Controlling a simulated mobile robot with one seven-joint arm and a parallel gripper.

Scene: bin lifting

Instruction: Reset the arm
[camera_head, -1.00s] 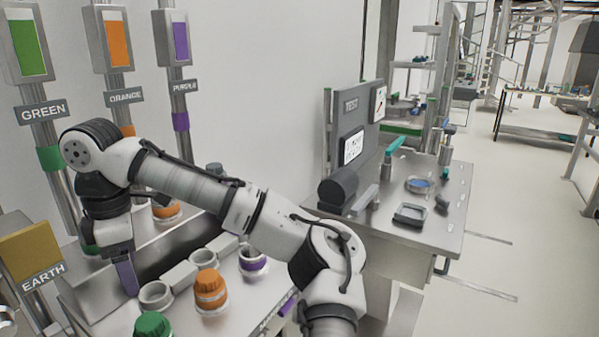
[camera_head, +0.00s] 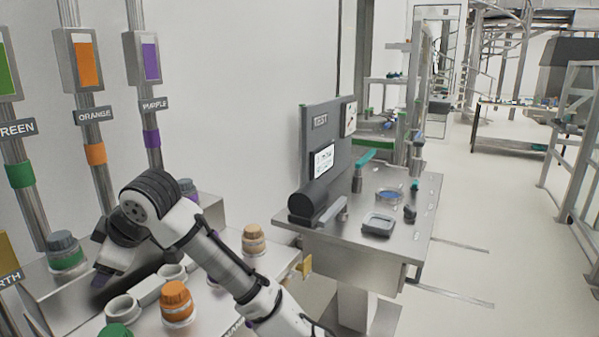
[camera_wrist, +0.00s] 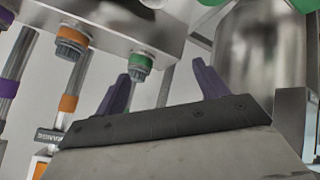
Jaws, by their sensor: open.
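My arm reaches from the bottom of the head view to the left, over the bench. My gripper (camera_head: 103,277) is at the left, its dark body tilted and its fingers pointing down and left. In the wrist view my gripper (camera_wrist: 160,85) shows two purple fingers spread apart with nothing between them.
Below the arm are an orange-lidded jar (camera_head: 176,303), a green lid (camera_head: 115,331) and an empty cup holder (camera_head: 123,309). A grey-lidded jar (camera_head: 64,250) stands behind my gripper. A tan-lidded jar (camera_head: 253,239) stands right of the arm. The test table (camera_head: 340,246) is farther right, with open floor beyond.

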